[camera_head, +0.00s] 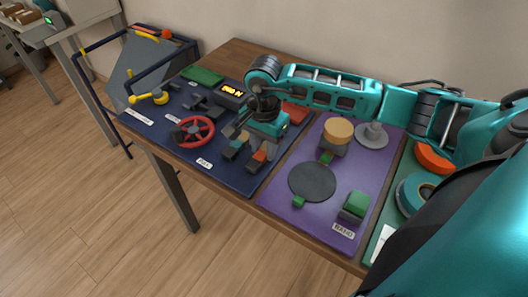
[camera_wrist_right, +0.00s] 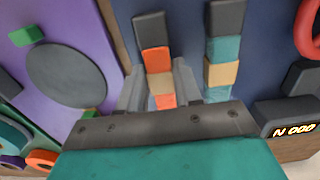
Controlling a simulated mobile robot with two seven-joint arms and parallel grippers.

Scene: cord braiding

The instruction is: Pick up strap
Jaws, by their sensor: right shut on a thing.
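My right gripper (camera_head: 262,146) reaches down over the right part of the navy mat, its arm coming in from the right. In the wrist view the right gripper (camera_wrist_right: 160,70) is shut on a strap (camera_wrist_right: 155,61) of orange and tan segments with a dark end block. In the head view only the orange part and dark end of this strap (camera_head: 258,156) show below the jaws. A second strap (camera_wrist_right: 222,73), with teal and tan segments and a dark end, lies beside it, apart from the fingers. My left gripper is not in view.
The purple mat (camera_head: 289,206) holds a dark disc (camera_head: 313,182), a tan-topped round piece (camera_head: 339,131) and a green-topped block (camera_head: 357,205).

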